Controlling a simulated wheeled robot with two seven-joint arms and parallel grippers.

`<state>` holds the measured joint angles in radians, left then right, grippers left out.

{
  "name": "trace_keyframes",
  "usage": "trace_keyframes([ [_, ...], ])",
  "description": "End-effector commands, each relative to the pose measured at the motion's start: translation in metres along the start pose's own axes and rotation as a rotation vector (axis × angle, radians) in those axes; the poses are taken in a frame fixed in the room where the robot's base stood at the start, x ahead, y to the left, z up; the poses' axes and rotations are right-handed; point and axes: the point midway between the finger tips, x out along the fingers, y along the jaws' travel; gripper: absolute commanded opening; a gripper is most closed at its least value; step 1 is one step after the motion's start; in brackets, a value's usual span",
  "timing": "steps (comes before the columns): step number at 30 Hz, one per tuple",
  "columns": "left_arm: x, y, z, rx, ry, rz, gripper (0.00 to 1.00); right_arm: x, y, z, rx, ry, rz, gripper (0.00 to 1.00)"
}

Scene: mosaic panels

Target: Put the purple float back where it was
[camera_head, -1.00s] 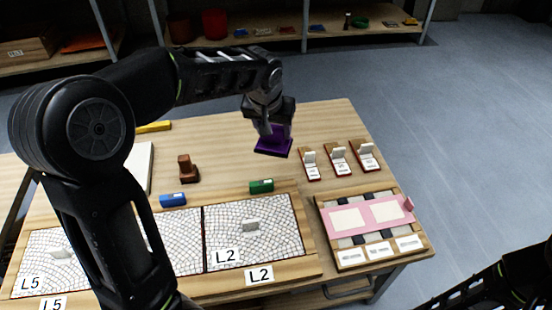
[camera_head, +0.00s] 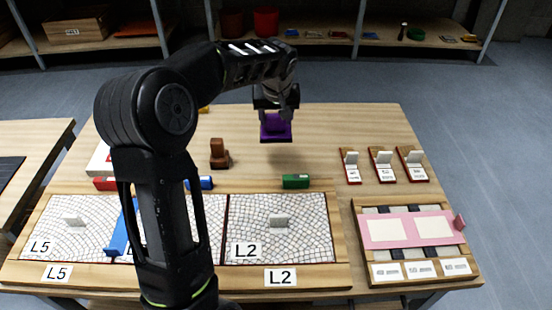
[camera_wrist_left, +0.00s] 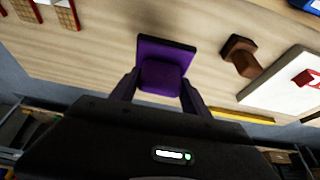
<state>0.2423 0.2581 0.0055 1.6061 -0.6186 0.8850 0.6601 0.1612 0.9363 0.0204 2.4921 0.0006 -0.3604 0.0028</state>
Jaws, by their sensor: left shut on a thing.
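The purple float (camera_head: 276,130) is a flat purple plate with a block handle. My left gripper (camera_head: 277,108) is shut on its handle and holds it over the back middle of the table; a soft shadow lies on the wood nearby, so it looks raised. In the left wrist view the float (camera_wrist_left: 163,66) sits between the two fingers, its plate beyond the handle. My right gripper is not in view.
Mosaic panels L5 (camera_head: 88,231) and L2 (camera_head: 300,243) lie at the front. A brown float (camera_head: 219,155), blue block (camera_head: 199,183) and green block (camera_head: 296,181) stand behind them. Card stands (camera_head: 382,166) and a pink template board (camera_head: 412,230) are right. Wood around the float is clear.

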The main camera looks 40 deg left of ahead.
Motion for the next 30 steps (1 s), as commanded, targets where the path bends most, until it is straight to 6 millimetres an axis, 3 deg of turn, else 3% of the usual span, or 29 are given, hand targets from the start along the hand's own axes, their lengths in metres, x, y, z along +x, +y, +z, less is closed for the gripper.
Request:
trace_keyframes([
  [9, 0.043, 0.0, 0.018, 0.001, -0.002, -0.001, 0.22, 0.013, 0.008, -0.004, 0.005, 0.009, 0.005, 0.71],
  [20, 0.046, 0.0, 0.019, 0.001, 0.0, 0.0, 0.22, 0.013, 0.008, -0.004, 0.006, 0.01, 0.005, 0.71],
  [30, 0.089, 0.0, 0.037, 0.002, -0.002, 0.0, 0.22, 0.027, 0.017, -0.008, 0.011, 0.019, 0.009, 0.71],
])
